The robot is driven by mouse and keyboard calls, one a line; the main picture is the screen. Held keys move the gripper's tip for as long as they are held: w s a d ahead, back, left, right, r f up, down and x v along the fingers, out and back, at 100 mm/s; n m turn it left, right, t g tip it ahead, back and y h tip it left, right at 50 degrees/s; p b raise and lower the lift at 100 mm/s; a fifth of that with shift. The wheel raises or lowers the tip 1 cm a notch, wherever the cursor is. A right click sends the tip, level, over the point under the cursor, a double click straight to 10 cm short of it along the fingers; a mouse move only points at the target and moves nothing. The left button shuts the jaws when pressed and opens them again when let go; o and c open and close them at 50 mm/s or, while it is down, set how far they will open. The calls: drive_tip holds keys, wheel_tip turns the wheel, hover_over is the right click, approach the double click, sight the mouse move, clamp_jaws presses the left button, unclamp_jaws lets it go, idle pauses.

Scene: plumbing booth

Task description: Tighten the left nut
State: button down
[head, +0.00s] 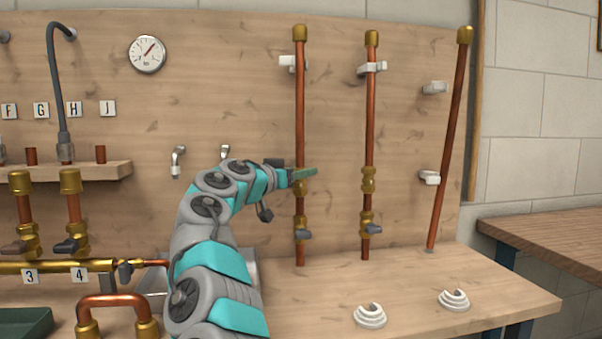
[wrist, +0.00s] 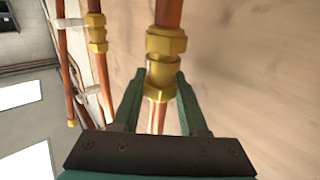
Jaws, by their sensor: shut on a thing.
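The left copper pipe (head: 300,110) stands upright against the board, with a brass cap on top. In the head view my gripper (head: 303,174) reaches it from the left at mid-height and hides part of its brass union (head: 300,189). In the wrist view, my gripper's green fingers (wrist: 160,78) are shut on the left nut (wrist: 162,72), one on each side of this brass piece. Another brass collar (wrist: 165,41) sits on the same pipe, just beyond the fingertips. A valve with a grey handle (head: 302,235) is lower on this pipe.
The middle pipe (head: 370,115) has a similar brass union (head: 368,180) and stands to the right. A tilted pipe (head: 451,140) leans further right. White stepped rings (head: 370,316) lie on the bench (head: 430,275). A gauge (head: 147,54) hangs upper left.

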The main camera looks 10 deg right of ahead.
drive_tip(key=shift+m+g+h, duration=1.2)
drive_tip(key=shift+m+g, duration=0.1)
drive_tip(key=shift+g, duration=0.3)
drive_tip(key=shift+c, duration=2.2)
unclamp_jaws()
drive_tip(key=shift+a, duration=0.1)
drive_tip(key=v, duration=0.7)
drive_tip(key=shift+s+a, duration=0.2)
drive_tip(key=shift+a, duration=0.1)
drive_tip(key=shift+r, duration=0.1)
